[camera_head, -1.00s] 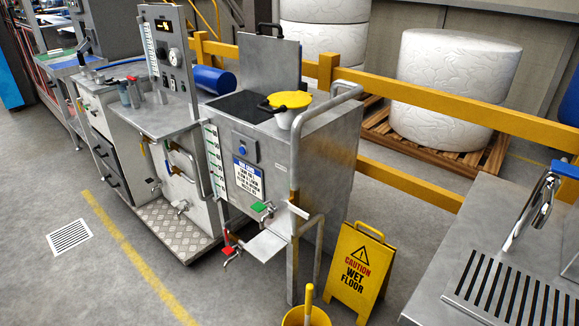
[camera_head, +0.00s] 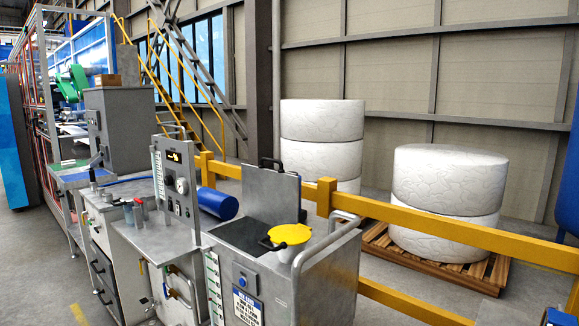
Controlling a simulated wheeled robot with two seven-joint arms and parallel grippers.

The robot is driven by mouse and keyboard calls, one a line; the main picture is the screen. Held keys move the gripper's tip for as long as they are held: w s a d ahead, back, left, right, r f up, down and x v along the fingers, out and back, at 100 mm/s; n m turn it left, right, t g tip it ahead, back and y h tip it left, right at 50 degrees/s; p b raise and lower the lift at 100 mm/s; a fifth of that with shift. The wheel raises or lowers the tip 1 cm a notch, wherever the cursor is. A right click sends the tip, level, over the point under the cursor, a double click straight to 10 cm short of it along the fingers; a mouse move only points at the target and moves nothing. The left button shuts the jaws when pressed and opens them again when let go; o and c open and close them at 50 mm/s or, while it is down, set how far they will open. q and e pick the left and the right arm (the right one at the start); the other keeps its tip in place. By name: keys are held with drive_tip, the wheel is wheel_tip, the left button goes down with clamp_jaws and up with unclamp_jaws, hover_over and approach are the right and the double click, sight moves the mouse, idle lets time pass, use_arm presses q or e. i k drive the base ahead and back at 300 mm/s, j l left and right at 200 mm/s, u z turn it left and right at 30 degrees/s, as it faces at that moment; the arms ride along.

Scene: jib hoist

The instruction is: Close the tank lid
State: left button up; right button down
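The tank (camera_head: 328,279) is a grey metal box at the lower middle of the head view. Its lid (camera_head: 272,198) is a flat grey metal panel with a dark handle (camera_head: 272,163) along its top edge. The lid stands upright at the back of the tank, and the dark opening (camera_head: 242,234) shows in front of it. A yellow round cover (camera_head: 289,234) with a dark handle sits on a pale container at the opening's right side. Neither of my grippers is in view.
A yellow rail (camera_head: 440,238) runs behind the tank. A control panel (camera_head: 178,185) and metal bench (camera_head: 150,238) stand to its left, with a blue cylinder (camera_head: 217,204) behind. White rolls (camera_head: 448,195) stand beyond the rail, one on a wooden pallet (camera_head: 480,268).

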sight(270, 197)
drive_tip(key=i+j, duration=0.3)
drive_tip(key=i+j+z, duration=0.1)
drive_tip(key=i+j, duration=0.15)
drive_tip(key=j, duration=0.2)
drive_tip(key=i+j, duration=0.55)
drive_tip(key=j, duration=0.2)
drive_tip(key=i+j+z, duration=0.1)
drive_tip(key=i+j, duration=0.15)
drive_tip(key=j, duration=0.15)
drive_tip(key=i+j, duration=0.25)
drive_tip(key=j, duration=0.15)
drive_tip(key=i+j, duration=0.25)
drive_tip(key=j, duration=0.15)
drive_tip(key=z, duration=0.05)
